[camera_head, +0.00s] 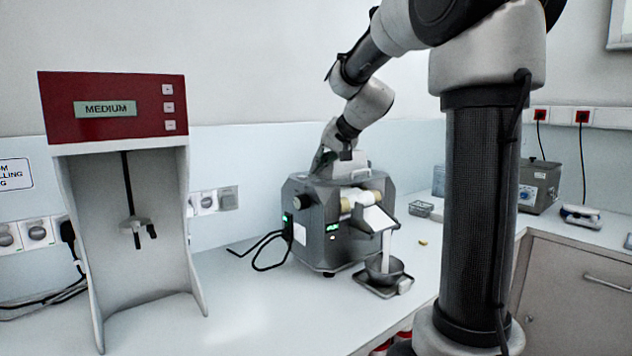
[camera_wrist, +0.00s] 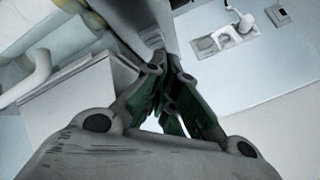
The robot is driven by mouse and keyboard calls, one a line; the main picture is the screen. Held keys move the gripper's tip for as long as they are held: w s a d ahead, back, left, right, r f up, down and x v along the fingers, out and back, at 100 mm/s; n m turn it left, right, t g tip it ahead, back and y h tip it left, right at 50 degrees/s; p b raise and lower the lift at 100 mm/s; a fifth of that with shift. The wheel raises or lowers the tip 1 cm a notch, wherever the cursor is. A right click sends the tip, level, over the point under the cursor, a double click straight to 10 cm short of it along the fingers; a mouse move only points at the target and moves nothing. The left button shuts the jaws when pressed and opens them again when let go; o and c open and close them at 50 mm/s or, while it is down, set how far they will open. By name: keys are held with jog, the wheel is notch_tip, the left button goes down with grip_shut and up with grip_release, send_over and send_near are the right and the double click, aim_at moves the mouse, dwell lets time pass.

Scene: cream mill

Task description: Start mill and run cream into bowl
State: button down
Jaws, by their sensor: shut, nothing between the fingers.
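The mill (camera_head: 318,235) is a dark grey box on the bench with pale rollers (camera_head: 358,198) on top. Its front shows a lit green display and a small lit lamp. A white sloping apron (camera_head: 374,219) juts from its front right. A white strand, looking like running cream (camera_head: 387,246), hangs from the apron's lip down to a metal bowl (camera_head: 394,268) on a scale-like plate (camera_head: 368,283). My gripper (camera_head: 322,160) is at the mill's upper rear left. In the wrist view its fingers (camera_wrist: 170,92) are shut and empty; whether they touch the mill is unclear.
A black cable (camera_head: 262,250) lies left of the mill. A wire basket (camera_head: 421,208) and a small yellow object (camera_head: 423,242) lie right of it. The bench front is clear.

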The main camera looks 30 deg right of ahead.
jog(key=shift+r, duration=2.5)
jog(key=s+f+n+g+h, duration=0.1)
jog(key=s+f, duration=0.4)
jog(key=s, duration=0.6)
jog(key=s+a+f+n+g, duration=0.1)
jog(key=s+f, duration=0.4)
jog(key=s, duration=0.6)
jog(key=s+a+f+n+g+h, duration=0.1)
jog(key=s+f, duration=0.4)
jog(key=s, duration=0.6)
jog(key=n+g, duration=0.1)
jog(key=n, duration=0.1)
jog(key=shift+s+f+n+g+h, duration=0.25)
jog(key=shift+s+n+g+h, duration=0.05)
jog(key=shift+s, duration=0.1)
jog(key=shift+a, duration=0.1)
dwell(0.6)
